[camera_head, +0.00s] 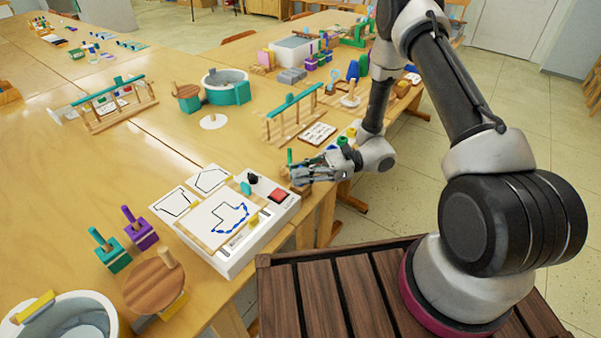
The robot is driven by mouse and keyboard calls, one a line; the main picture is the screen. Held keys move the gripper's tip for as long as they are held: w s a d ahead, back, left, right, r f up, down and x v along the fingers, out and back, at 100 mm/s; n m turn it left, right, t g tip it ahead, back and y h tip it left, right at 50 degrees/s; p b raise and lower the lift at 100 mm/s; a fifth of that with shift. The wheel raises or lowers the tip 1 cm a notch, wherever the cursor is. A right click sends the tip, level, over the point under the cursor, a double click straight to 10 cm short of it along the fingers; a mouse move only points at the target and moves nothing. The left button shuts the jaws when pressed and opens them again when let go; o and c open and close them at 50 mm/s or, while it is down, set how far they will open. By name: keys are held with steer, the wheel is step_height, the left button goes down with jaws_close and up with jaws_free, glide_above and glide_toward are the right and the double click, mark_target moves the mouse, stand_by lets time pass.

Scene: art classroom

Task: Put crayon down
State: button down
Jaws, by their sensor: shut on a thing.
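My gripper (302,173) is above the right edge of the near table, just beyond the white drawing box. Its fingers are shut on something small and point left. A short green upright stick (290,156) shows at the fingertips and looks like the crayon. The fingers partly hide it, and I cannot tell whether its lower end touches anything. A brown block (300,189) shows just below the fingers.
The white box (237,262) carries drawing sheets, a red block (278,195) and a black knob (253,179). A wooden rack (292,120) and a white card (318,134) lie beyond my gripper. Bare tabletop (160,150) lies to the left.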

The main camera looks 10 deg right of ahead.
steer(key=c, duration=1.5)
jaws_free()
steer(key=shift+f, duration=0.1)
steer(key=shift+c, duration=0.2)
steer(key=shift+d, duration=0.2)
steer(key=w+d, duration=0.2)
steer(key=d, duration=0.9)
steer(key=s+d+r+n+g+h, duration=0.1)
steer(key=s+d+r+n+h, duration=0.2)
steer(key=r, duration=0.5)
steer(key=s+d+r+n+g+h, duration=0.1)
steer(key=s+r+n+h, duration=0.35)
steer(key=r, duration=0.35)
steer(key=s+d+r+n+t+h, duration=0.8)
steer(key=s+d+r+t+h, duration=0.1)
steer(key=r, duration=0.5)
steer(key=s+d+h, duration=0.1)
steer(key=s+d, duration=0.1)
steer(key=d, duration=0.1)
steer(key=shift+r+n, duration=0.15)
steer(key=shift+n, duration=0.2)
